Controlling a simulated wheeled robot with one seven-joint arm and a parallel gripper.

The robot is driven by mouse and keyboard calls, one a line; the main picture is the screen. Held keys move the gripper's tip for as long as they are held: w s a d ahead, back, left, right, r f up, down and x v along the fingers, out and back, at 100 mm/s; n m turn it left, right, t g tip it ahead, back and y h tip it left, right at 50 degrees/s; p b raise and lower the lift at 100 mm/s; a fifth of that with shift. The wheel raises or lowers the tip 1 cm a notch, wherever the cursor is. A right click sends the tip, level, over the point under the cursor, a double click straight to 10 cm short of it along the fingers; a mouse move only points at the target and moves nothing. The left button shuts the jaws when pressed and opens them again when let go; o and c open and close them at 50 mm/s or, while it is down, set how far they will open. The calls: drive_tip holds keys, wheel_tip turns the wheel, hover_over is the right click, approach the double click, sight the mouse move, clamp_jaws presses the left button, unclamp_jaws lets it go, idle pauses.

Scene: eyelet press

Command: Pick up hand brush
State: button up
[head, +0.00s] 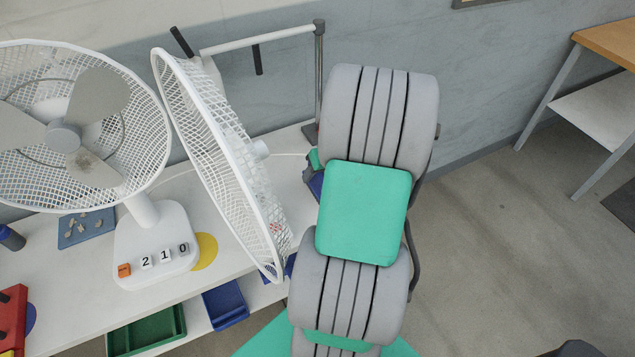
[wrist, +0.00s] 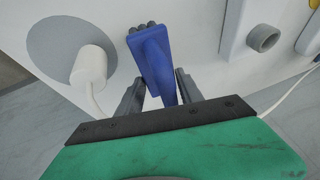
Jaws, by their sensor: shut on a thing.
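A blue hand brush (wrist: 153,58) with dark bristle tufts at its far end is in the middle of the wrist view, over the white bench. My gripper (wrist: 160,80) is shut on its handle, one dark finger on each side. The brush points away from the palm. I cannot tell whether it touches the bench or is clear of it. In the head view my arm hides the fingers, and I cannot make out the brush for certain there.
Two white fans (head: 62,135) (head: 215,150) stand on the white bench (head: 70,285), the second close left of my arm. A metal post frame (head: 319,75) stands behind. Green (head: 147,330) and blue (head: 225,304) trays sit at the bench's front.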

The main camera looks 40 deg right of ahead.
clamp_jaws()
drive_tip(key=shift+r, duration=0.1)
drive_tip(key=shift+r, duration=0.3)
drive_tip(key=v, duration=0.1)
drive_tip(key=b+v, duration=0.1)
drive_tip(key=v, duration=0.1)
drive_tip(key=shift+w+r, duration=0.15)
drive_tip(key=shift+w, duration=0.15)
drive_tip(key=s+a+r+b, duration=0.2)
drive_tip(key=s+a+r, duration=0.1)
drive_tip(key=s+r, duration=0.6)
drive_tip(key=s, duration=0.4)
drive_tip(key=shift+a, duration=0.25)
drive_tip(key=shift+o, duration=0.7)
unclamp_jaws()
drive_tip(key=shift+r, duration=0.1)
clamp_jaws()
drive_tip(key=shift+s, duration=0.15)
